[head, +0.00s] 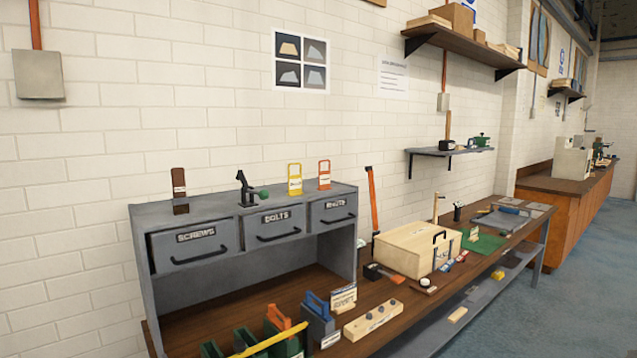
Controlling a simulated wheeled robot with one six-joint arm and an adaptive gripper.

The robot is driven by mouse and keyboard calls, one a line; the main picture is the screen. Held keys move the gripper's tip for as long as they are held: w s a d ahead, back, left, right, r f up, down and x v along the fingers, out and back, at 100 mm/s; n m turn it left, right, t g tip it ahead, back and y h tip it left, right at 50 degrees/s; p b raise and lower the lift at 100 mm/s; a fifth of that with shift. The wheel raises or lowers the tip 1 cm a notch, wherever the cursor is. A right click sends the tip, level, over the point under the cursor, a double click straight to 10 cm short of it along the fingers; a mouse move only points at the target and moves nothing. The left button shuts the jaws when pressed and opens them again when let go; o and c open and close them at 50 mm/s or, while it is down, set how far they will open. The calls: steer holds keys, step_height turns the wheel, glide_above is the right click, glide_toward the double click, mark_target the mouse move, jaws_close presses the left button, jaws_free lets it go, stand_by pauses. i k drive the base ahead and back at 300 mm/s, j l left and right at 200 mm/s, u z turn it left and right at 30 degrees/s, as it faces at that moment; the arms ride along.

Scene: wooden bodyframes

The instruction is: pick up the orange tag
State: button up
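The orange tag (324,174) stands upright on top of the grey drawer unit (350,247), near its right end. It has an opening in its upper part and a pale label low on its face. A yellow tag (294,179) of similar shape stands just left of it, with a small space between them. A brown tag (180,190) stands further left on the same top. My gripper is not in view.
A black clamp-like tool with a green knob (263,193) stands between the brown and yellow tags. Green bins (248,342) and a blue-handled box (317,318) crowd the wooden bench below. A large wooden box (410,250) stands right. Floor (575,290) is clear at right.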

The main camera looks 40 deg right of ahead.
mark_target(324, 177)
steer(key=i+l+z, duration=0.1)
steer(key=i+l, duration=0.2)
steer(key=i+l+z, duration=0.1)
steer(key=i+l, duration=0.2)
steer(key=i, duration=0.2)
steer(key=i+l+u, duration=0.1)
steer(key=l+u, duration=0.45)
steer(key=u, duration=0.5)
steer(key=j, duration=0.45)
steer(key=l+z, duration=0.3)
steer(key=z, duration=0.15)
